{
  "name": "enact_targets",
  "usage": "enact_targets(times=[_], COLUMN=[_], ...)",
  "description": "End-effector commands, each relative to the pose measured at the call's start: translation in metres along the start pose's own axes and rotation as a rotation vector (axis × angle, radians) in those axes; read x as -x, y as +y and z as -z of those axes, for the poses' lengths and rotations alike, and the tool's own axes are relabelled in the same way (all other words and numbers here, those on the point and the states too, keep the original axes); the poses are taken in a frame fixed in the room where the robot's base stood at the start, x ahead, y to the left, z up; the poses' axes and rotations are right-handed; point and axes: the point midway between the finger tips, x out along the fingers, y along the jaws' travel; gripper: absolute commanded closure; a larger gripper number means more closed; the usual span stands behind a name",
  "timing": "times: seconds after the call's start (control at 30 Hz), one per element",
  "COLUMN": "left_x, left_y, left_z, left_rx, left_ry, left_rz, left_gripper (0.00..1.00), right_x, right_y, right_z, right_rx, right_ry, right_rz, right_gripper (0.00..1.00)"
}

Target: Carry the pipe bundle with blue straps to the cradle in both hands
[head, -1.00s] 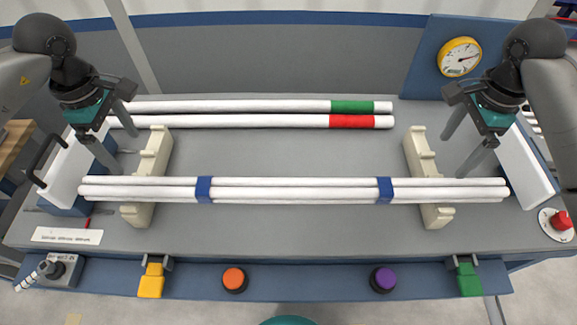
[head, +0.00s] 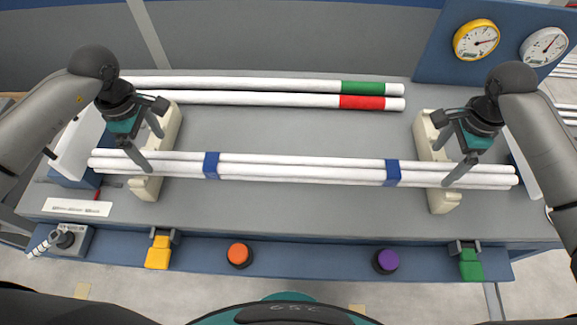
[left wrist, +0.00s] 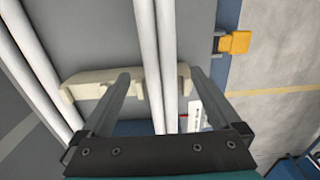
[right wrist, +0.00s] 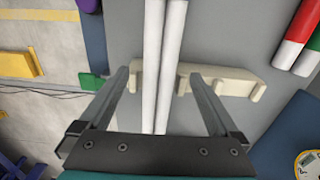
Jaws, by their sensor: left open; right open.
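The pipe bundle with blue straps (head: 300,172) lies lengthwise across two cream notched blocks, the left one (head: 168,130) and the right one (head: 442,202), which look like the cradle. My left gripper (head: 147,143) is open over the bundle's left end. In the left wrist view its fingers stand either side of the white pipes (left wrist: 166,40). My right gripper (head: 446,160) is open over the right end. In the right wrist view its fingers straddle the pipes (right wrist: 165,50). Neither gripper is closed on the bundle. How the bundle sits in the notches is partly hidden.
Behind the bundle lie a green-banded pipe (head: 260,83) and a red-banded pipe (head: 250,98). Orange (head: 239,254) and purple (head: 386,260) buttons and yellow (head: 158,255) and green (head: 471,265) clamps line the front edge.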

Motion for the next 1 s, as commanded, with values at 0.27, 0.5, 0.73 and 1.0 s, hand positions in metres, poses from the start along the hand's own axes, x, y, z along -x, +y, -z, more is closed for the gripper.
enact_targets(times=[0.27, 0.5, 0.73, 1.0], left_x=[-0.045, -0.058, -0.058, -0.058], left_y=[-0.001, 0.000, 0.000, 0.000], left_z=[0.000, 0.000, 0.000, 0.000], left_rx=[0.002, 0.001, 0.000, 0.000], left_ry=[-0.001, 0.000, 0.000, 0.000], left_rz=[0.002, 0.000, 0.000, 0.000], left_gripper=[0.03, 0.03, 0.03, 0.30], right_x=[-0.045, -0.058, -0.058, -0.058], right_y=[0.001, 0.000, 0.000, 0.000], right_z=[0.000, 0.000, 0.000, 0.000], right_rx=[-0.001, -0.001, -0.001, -0.001], right_ry=[0.000, 0.000, 0.000, 0.000], right_rz=[-0.002, 0.000, 0.001, 0.001], right_gripper=[0.03, 0.03, 0.03, 0.30])
